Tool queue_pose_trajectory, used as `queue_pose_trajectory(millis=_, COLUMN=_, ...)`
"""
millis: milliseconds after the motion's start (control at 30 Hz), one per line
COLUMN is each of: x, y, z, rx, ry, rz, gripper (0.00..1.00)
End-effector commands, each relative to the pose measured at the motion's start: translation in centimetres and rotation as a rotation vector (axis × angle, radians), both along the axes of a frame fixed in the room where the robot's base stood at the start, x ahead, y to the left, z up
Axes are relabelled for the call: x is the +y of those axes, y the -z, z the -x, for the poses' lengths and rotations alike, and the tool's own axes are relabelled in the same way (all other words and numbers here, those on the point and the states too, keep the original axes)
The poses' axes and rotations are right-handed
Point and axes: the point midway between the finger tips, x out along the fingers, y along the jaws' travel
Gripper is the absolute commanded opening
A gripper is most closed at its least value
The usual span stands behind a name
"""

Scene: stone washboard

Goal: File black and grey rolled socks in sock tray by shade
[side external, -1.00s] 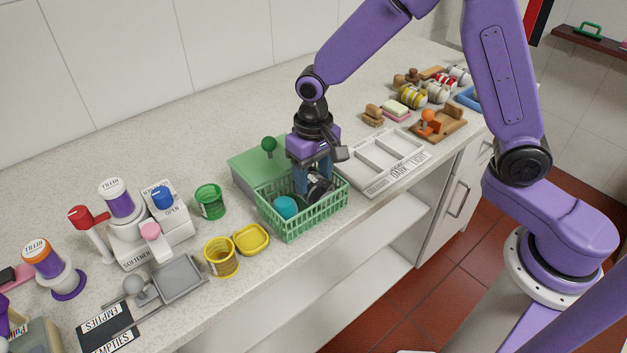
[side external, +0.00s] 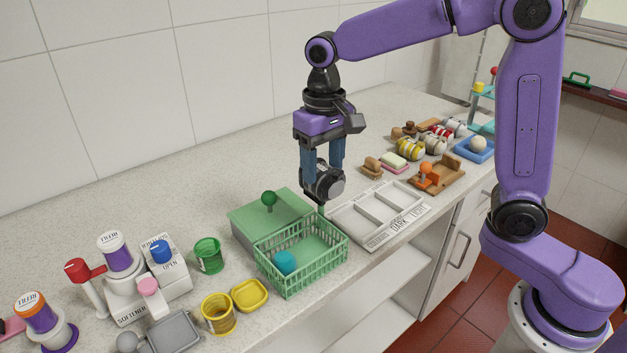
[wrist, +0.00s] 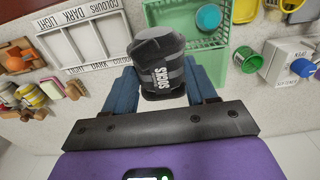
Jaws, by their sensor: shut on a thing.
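My gripper (side external: 322,178) is shut on a dark rolled sock pair (side external: 324,187), black with grey bands, and holds it in the air above the back right of the green basket. In the wrist view the rolled socks (wrist: 160,62) sit between the blue fingers and show a SOCKS label. The white sock tray (side external: 340,222) lies to the right of the basket, with DARK and LIGHT lettering on its front edge. Its compartments look empty. It also shows in the wrist view (wrist: 92,66).
The green basket (side external: 330,258) holds a teal ball (side external: 285,262). Yellow and green cups stand left. Soap, an orange-knobbed wooden stand (side external: 437,178) and striped rolls lie beyond the tray.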

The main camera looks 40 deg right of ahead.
Motion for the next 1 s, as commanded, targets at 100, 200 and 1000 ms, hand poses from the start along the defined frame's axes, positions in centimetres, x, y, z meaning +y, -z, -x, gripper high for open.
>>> queue_pose_trajectory(millis=100, x=-3.1, y=0.0, z=-0.6, rx=-0.001, ry=0.007, rz=-0.001, gripper=0.26)
queue_pose_trajectory(millis=200, x=-6.1, y=0.0, z=-0.9, rx=-0.002, ry=0.009, rz=-0.001, gripper=0.26)
queue_pose_trajectory(millis=1000, x=-18.7, y=5.1, z=0.3, rx=0.003, ry=-0.003, rz=-0.001, gripper=0.26)
